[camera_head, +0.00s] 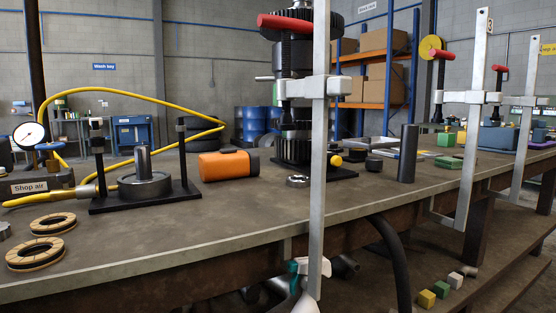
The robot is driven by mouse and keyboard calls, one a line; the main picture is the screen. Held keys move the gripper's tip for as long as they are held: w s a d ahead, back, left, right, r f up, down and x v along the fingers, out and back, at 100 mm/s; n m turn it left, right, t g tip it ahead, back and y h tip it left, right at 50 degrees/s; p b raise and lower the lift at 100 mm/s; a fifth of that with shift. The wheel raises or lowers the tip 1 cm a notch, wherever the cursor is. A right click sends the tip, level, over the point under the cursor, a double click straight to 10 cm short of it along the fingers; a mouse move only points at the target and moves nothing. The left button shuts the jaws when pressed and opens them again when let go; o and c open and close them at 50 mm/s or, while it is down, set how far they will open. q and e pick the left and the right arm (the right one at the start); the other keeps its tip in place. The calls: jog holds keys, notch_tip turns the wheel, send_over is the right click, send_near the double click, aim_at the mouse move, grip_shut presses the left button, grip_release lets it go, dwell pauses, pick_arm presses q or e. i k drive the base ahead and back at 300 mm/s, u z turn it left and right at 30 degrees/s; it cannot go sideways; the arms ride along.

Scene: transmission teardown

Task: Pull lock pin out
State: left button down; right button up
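A dark geared transmission assembly (294,60) stands upright on a black base plate near the middle of the bench. A short silver pin (264,78) sticks out level from its left side; it looks like the lock pin, though its inner end is hidden in the assembly. A clamp bar crosses in front of the assembly and hides part of its right side. Neither of my grippers can be made out in this view, and nothing is seen touching the pin.
A tall clamp (320,150) with a red handle (297,23) stands close in front of the assembly. An orange cylinder (223,164), a press fixture (145,184) and a yellow air hose (150,95) lie left. A dark upright cylinder (408,153) stands right.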

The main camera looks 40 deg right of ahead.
aim_at(336, 161)
jog(key=z, duration=0.1)
jog(key=k, duration=0.35)
jog(key=z, duration=0.85)
